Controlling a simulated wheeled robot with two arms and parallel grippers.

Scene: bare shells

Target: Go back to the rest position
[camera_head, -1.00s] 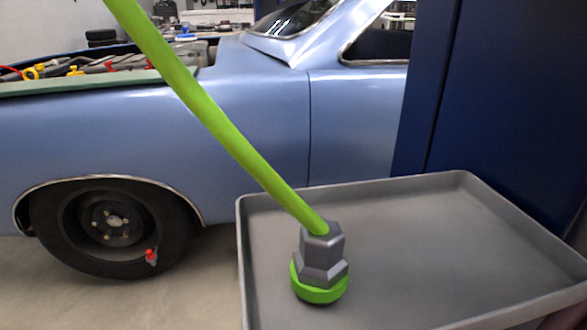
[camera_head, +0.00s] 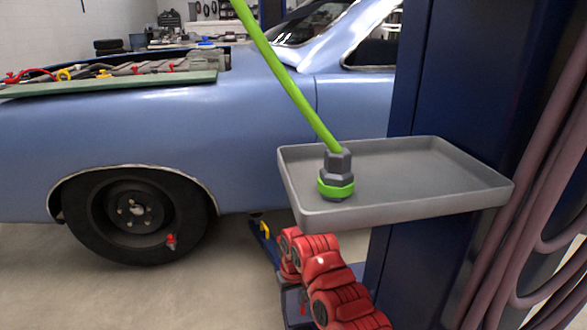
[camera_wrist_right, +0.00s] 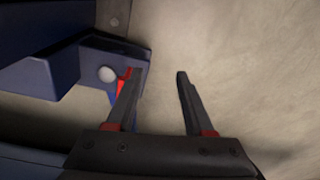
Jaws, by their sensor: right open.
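My right gripper (camera_wrist_right: 155,76) is open and empty in the right wrist view, its two dark fingers apart over the pale floor. A blue metal part with a round pale knob (camera_wrist_right: 107,74) is close by the left finger; I cannot tell whether they touch. In the head view my red right arm reaches in from the bottom, below the grey tray (camera_head: 405,215). Its fingers cannot be made out there. My left gripper is in neither view.
A green rod with a grey hex foot (camera_head: 337,165) stands on the tray, beside a dark blue post (camera_head: 480,80). A blue car (camera_head: 240,110) with its hood area open stands behind. Purple hoses (camera_head: 500,240) hang at the right. Floor shows at lower left.

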